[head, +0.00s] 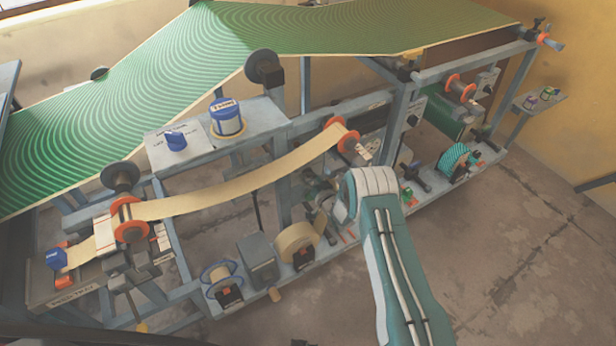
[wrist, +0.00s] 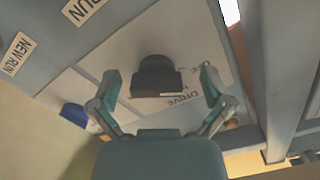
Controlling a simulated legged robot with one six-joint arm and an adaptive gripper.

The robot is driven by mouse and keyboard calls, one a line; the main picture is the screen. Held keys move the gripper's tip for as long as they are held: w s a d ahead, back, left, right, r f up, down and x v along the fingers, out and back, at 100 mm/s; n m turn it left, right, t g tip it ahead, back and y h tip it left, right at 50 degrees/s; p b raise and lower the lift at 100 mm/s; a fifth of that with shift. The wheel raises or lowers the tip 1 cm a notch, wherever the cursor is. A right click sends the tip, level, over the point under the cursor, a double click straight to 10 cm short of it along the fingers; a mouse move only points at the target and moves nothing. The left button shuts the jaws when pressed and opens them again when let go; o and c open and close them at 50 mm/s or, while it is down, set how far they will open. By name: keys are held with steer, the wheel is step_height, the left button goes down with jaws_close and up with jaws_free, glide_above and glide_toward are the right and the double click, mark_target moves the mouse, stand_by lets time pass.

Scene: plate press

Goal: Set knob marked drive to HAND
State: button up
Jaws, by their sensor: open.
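The knob marked drive (wrist: 158,78) is dark and sits on a pale plate (wrist: 135,45) in the wrist view. The word DRIVE shows upside down just below it. My gripper (wrist: 160,73) is open, with one teal finger on each side of the knob and a visible gap at both sides. In the head view my arm hides the gripper, and I cannot make out the drive knob.
A blue part (wrist: 74,115) is left of my gripper. Grey frame beams (wrist: 272,80) stand close at right. The head view shows bare floor (head: 520,240) at right.

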steer(key=shift+w, duration=0.2)
steer(key=shift+d+r, duration=0.1)
steer(key=shift+d, duration=0.25)
steer(key=shift+a, duration=0.25)
steer(key=c, duration=1.2)
steer(key=shift+o, duration=0.2)
steer(key=shift+m, duration=0.3)
steer(key=m, duration=1.1)
steer(key=shift+d, duration=0.15)
steer(key=shift+m, duration=0.3)
